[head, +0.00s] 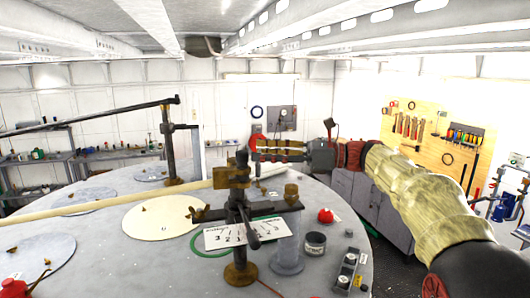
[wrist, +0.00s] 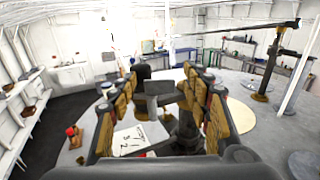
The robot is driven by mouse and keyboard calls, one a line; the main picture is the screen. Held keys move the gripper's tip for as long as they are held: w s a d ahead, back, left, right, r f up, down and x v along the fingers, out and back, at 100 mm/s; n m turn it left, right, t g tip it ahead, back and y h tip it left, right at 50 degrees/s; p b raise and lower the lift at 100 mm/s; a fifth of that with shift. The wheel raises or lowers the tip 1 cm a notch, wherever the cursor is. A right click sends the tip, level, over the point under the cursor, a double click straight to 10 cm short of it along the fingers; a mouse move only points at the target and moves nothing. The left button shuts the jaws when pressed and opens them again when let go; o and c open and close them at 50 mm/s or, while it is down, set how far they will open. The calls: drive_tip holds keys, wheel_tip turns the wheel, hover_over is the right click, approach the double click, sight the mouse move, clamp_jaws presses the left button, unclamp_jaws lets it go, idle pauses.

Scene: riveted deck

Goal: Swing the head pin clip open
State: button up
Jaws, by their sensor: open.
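A dark metal stand (head: 240,215) with a brass foot rises from the round grey table. At its top is a dark upright head piece (head: 242,162), where a long pale pole meets a brass block. I cannot make out the pin clip as a separate part or tell its position. My gripper (head: 257,147) comes in from the right at the height of the stand's head, fingers pointing left. In the wrist view my gripper (wrist: 159,82) has its fingers apart, with a dark block-like piece (wrist: 160,100) seen between them. Contact cannot be told.
The pale pole (head: 110,198) runs left from the stand. A second dark post (head: 168,150) with a long arm stands behind. A white numbered card (head: 232,235), a red round object (head: 325,215) and a dark tin (head: 315,243) lie on the table.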

drive_tip(key=shift+c, duration=0.6)
drive_tip(key=c, duration=1)
drive_tip(key=shift+r+p, duration=0.1)
drive_tip(key=shift+p, duration=0.2)
drive_tip(key=shift+c, duration=0.2)
drive_tip(key=shift+w+a+n+g+p, duration=0.15)
drive_tip(key=shift+n+g+p, duration=0.95)
drive_tip(key=shift+g, duration=0.8)
drive_tip(key=shift+w+a+n+g+p, duration=0.15)
drive_tip(key=shift+n+g+p, duration=0.65)
drive_tip(key=shift+n+g, duration=0.85)
drive_tip(key=shift+m+g+h, duration=0.25)
drive_tip(key=shift+g+h, duration=0.05)
drive_tip(key=shift+g, duration=0.05)
drive_tip(key=o, duration=1.2)
drive_tip(key=shift+c, duration=0.2)
